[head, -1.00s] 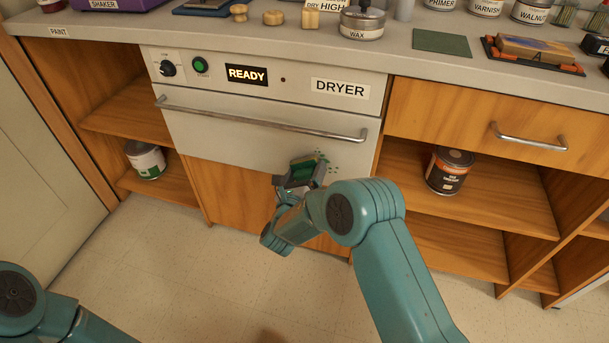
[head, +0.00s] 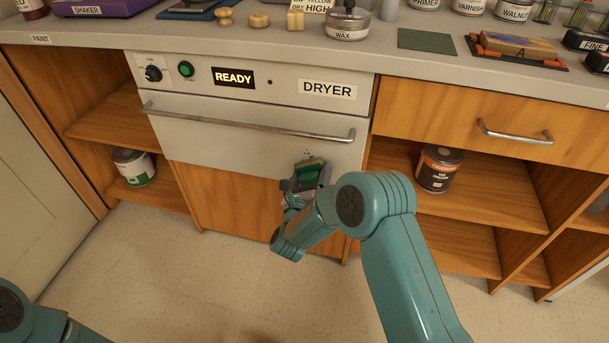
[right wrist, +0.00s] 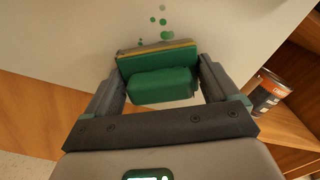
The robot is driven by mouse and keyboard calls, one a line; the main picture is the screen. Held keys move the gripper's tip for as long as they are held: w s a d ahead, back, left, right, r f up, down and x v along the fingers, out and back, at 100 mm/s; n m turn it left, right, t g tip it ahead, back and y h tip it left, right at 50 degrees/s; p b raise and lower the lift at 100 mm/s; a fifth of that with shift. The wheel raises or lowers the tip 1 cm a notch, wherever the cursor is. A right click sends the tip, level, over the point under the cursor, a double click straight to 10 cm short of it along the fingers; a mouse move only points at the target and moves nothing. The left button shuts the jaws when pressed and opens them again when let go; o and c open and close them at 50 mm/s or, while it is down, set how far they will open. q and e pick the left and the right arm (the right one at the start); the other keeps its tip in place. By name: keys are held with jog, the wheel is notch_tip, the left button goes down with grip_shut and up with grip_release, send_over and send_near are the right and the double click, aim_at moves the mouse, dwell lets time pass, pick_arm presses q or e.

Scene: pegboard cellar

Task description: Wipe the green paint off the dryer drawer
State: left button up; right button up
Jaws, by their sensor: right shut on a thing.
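The dryer drawer (head: 235,143) is a pale front panel with a long metal bar handle (head: 250,124). A few green paint spots (head: 308,154) show on its lower right part; in the right wrist view they (right wrist: 162,22) are several dots just above the pad. My right gripper (head: 304,181) is shut on a green wiping pad (head: 311,171), held at the drawer's lower right. In the right wrist view the pad (right wrist: 163,86) sits between the fingers, its tan-edged far face close to the panel; contact is hard to tell. It hides the panel behind it. My left gripper is out of view.
The dryer panel above shows a lit READY display (head: 233,78). Open shelves on both sides hold a white-and-green can (head: 133,168) and a dark can (head: 438,168). A drawer handle (head: 515,133) sticks out at the right. The floor in front is clear.

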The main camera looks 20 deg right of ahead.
aim_at(297, 171)
jog(key=shift+w+a+b, duration=0.85)
jog(key=shift+a+b, duration=0.2)
jog(key=shift+b, duration=0.8)
jog(key=shift+w+a, duration=0.3)
jog(key=shift+a, duration=0.3)
jog(key=shift+w+d+r+p, duration=0.1)
jog(key=shift+r+p, duration=0.45)
jog(key=shift+r, duration=0.75)
jog(key=shift+s+d+f, duration=0.1)
jog(key=shift+s+d, duration=0.15)
jog(key=shift+d, duration=0.15)
jog(key=shift+s+d+b, duration=0.65)
jog(key=shift+s+d, duration=1.4)
jog(key=shift+d, duration=0.85)
jog(key=shift+w+a+r+b, duration=0.1)
jog(key=shift+w+a+b, duration=0.2)
jog(key=shift+w+a, duration=0.5)
jog(key=shift+w+a+r+b, duration=0.1)
jog(key=shift+w+a+b, duration=0.15)
jog(key=shift+w+a, duration=0.45)
jog(key=shift+w+a+b, duration=0.1)
jog(key=shift+w+a, duration=0.2)
jog(key=shift+a, duration=0.3)
jog(key=shift+w+a+b, duration=0.1)
jog(key=shift+w+a, duration=0.2)
jog(key=shift+a, duration=0.3)
jog(key=shift+w+a+b, duration=0.1)
jog(key=shift+w+a, duration=0.2)
jog(key=shift+a, duration=0.3)
